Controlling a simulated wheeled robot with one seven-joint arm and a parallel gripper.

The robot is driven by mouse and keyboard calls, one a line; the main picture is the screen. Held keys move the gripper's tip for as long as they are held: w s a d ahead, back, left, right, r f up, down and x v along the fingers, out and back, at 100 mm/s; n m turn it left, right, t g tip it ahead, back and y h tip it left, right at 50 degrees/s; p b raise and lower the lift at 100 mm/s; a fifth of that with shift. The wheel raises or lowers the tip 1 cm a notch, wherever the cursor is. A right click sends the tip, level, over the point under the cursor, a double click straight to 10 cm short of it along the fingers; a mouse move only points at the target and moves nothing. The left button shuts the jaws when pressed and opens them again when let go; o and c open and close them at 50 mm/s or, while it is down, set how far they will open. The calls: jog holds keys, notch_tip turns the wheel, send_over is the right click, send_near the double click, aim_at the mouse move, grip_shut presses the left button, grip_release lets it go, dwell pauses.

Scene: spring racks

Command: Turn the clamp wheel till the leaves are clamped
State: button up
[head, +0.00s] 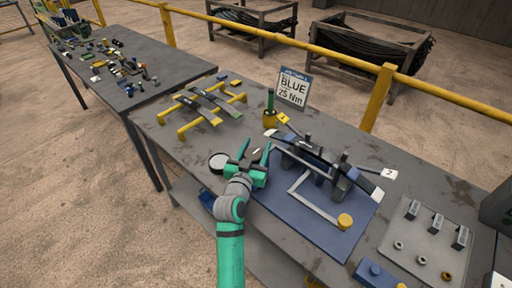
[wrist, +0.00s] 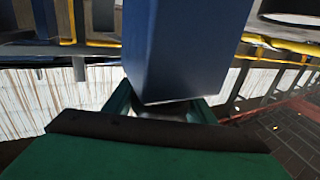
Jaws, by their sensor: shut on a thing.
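The stack of dark leaves (head: 350,178) lies across a fixture with dark upright posts (head: 341,182) on a blue base plate (head: 290,213). A grey bent bar (head: 315,205) with a yellow knob (head: 345,221) lies in front of it. My gripper (head: 257,152) is at the left end of the fixture, its two green fingers apart. In the wrist view a blue block-like part (wrist: 185,50) stands between the fingers, and the gripper is shut on it. I cannot tell whether this part belongs to the clamp wheel. No wheel shows clearly, nor whether the leaves are pressed tight.
A round dial-like disc (head: 219,162) lies left of my gripper. A yellow pot with a green handle (head: 270,117) and a BLUE 25 Nm sign (head: 293,88) stand behind. Yellow stands (head: 200,117) hold other leaves. A grey tray (head: 425,240) lies at right.

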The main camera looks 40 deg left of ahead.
jog(key=shift+h, duration=0.5)
jog(key=m+h, duration=0.1)
jog(key=h, duration=0.1)
jog(key=d+m+h, duration=0.1)
jog(key=m+h, duration=0.1)
jog(key=m+t+h, duration=0.1)
jog(key=m+h, duration=0.1)
jog(key=shift+w+d+r+h, duration=0.1)
jog(key=shift+d+r+h, duration=0.05)
jog(key=shift+d+h, duration=0.2)
jog(key=shift+d+m+g+h, duration=0.25)
jog(key=shift+m+h, duration=0.3)
jog(key=shift+h, duration=0.35)
jog(key=shift+d+m+g+h, duration=0.2)
jog(key=shift+m+h, duration=0.4)
jog(key=shift+h, duration=0.25)
jog(key=shift+d+m+g+h, duration=0.15)
jog(key=shift+m+g+h, duration=0.1)
jog(key=shift+m+h, duration=0.5)
jog(key=shift+d+h, duration=0.1)
jog(key=shift+h, duration=0.15)
jog(key=o, duration=0.9)
jog(key=shift+o, duration=0.7)
jog(key=shift+s, duration=0.2)
